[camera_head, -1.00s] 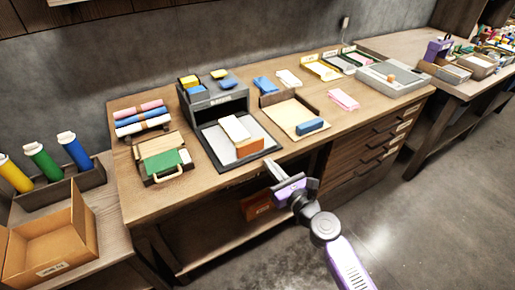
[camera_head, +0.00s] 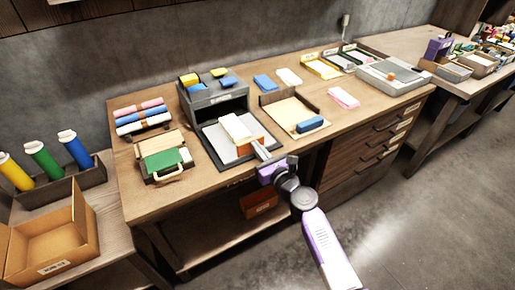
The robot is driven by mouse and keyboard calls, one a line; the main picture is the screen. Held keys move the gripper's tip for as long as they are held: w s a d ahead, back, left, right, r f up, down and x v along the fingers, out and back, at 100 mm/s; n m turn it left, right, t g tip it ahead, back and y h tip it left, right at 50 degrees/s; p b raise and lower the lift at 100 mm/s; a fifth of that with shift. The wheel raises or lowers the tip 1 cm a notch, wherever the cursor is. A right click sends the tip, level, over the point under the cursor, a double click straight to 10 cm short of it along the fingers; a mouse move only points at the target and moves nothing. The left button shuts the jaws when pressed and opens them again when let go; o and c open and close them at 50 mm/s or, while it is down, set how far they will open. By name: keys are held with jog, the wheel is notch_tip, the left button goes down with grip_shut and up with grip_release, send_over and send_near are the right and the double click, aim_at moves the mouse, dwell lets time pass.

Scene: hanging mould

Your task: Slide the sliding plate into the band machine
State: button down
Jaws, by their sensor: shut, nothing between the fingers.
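A grey box-like machine (camera_head: 221,104) with a dark front opening stands at the back of the workbench, with yellow and blue blocks on top. It looks like the band machine. In front of it lies a grey plate in a dark frame (camera_head: 216,148), which looks like the sliding plate. A cream-topped block with an orange end (camera_head: 238,127) sits on this plate. My gripper (camera_head: 257,147) is shut and empty, with its tips at the orange end of the block, by the plate's right side. I cannot tell whether they touch.
An open tan tray (camera_head: 287,112) with a blue block (camera_head: 310,125) lies to the right. A green case (camera_head: 164,163) and rolled cloths (camera_head: 141,118) are on the left. A flat grey box (camera_head: 392,78) stands far right. The bench's front edge passes under my gripper.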

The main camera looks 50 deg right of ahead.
aim_at(232, 121)
jog(key=shift+w, duration=0.1)
jog(key=b+x, duration=0.3)
jog(key=x, duration=0.6)
jog(key=b+x, duration=0.3)
jog(key=x, duration=0.6)
jog(key=shift+f+b, duration=0.25)
jog(key=shift+b, duration=0.05)
jog(key=shift+w+d+r, duration=0.1)
jog(key=shift+w+d, duration=0.05)
jog(key=shift+w, duration=0.45)
jog(key=shift+w+r, duration=0.1)
jog(key=shift+r, duration=0.2)
